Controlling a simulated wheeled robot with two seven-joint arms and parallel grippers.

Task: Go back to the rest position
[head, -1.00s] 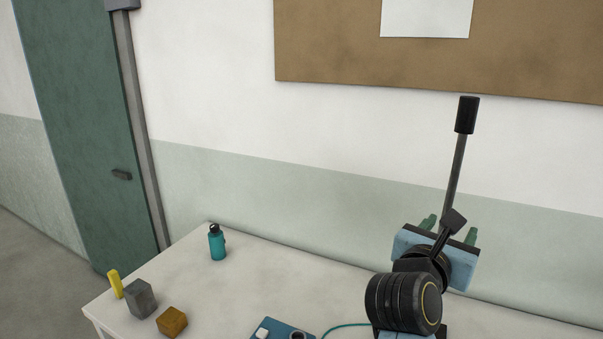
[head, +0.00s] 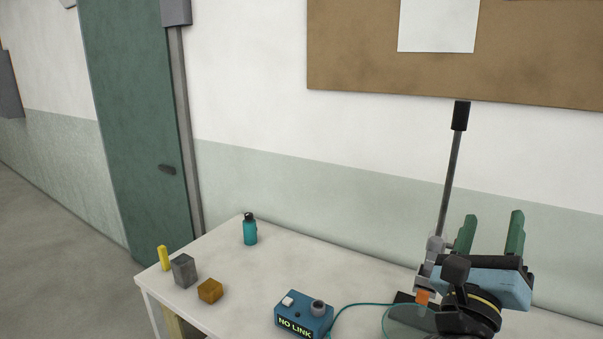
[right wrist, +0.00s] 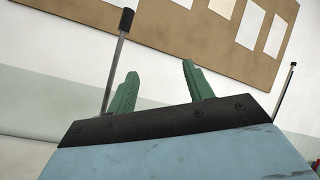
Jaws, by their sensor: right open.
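My right gripper (head: 490,232) shows at the right of the head view, with its two green fingers pointing up and spread apart. Nothing is between them. In the right wrist view the same gripper (right wrist: 159,82) is open and empty against the wall. The gripper stands above the right part of the white table (head: 236,265), clear of the tabletop. My right arm hides what lies behind it. My left gripper is in neither view.
A rod with a black handle (head: 452,165) rises just left of my right gripper. A blue box reading "NO LINK" (head: 303,314) is on the table with a teal cable. A teal bottle (head: 250,230), grey block (head: 184,270), brown block (head: 210,290) and yellow piece (head: 163,258) stand farther left.

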